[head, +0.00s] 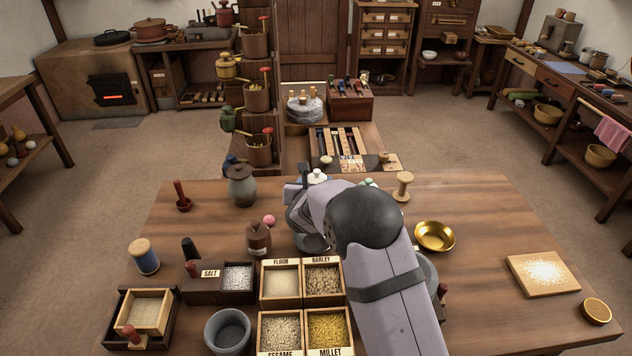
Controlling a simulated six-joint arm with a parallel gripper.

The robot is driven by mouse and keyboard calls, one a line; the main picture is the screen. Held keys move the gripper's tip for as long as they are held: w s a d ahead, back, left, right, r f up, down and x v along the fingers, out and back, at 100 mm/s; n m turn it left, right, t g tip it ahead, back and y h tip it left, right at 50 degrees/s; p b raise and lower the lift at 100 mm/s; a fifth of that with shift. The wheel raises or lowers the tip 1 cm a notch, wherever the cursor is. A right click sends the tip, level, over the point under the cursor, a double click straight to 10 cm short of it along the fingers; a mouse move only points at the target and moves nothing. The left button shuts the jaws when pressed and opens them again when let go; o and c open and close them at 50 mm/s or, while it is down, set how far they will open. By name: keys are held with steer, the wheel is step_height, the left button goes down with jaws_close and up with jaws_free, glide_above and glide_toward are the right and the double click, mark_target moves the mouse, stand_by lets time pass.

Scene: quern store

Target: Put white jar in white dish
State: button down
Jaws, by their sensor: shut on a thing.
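A white jar (317,177) shows only its pale, knobbed top, just beyond my wrist near the far edge of the table. My gripper (306,176) is largely hidden behind my own wrist. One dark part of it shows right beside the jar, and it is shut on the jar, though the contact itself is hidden. I cannot make out a white dish; my arm covers the middle right of the table. A pale grey round rim (431,274) shows partly beside my forearm, and I cannot tell what it is.
Labelled grain boxes (282,283) and a grey bowl (228,331) stand front left of my arm. A grey lidded pot (242,186) stands back left. A brass bowl (435,236), a wooden spool (403,187) and a floured board (543,274) are right, with bare tabletop between.

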steer(key=shift+b, duration=0.3)
steer(key=c, duration=0.8)
jaws_free()
steer(key=shift+c, duration=0.2)
steer(key=shift+f, duration=0.1)
steer(key=shift+r+p, duration=0.25)
steer(key=shift+p, duration=0.1)
steer(key=b+v, duration=0.1)
steer(key=v, duration=1.1)
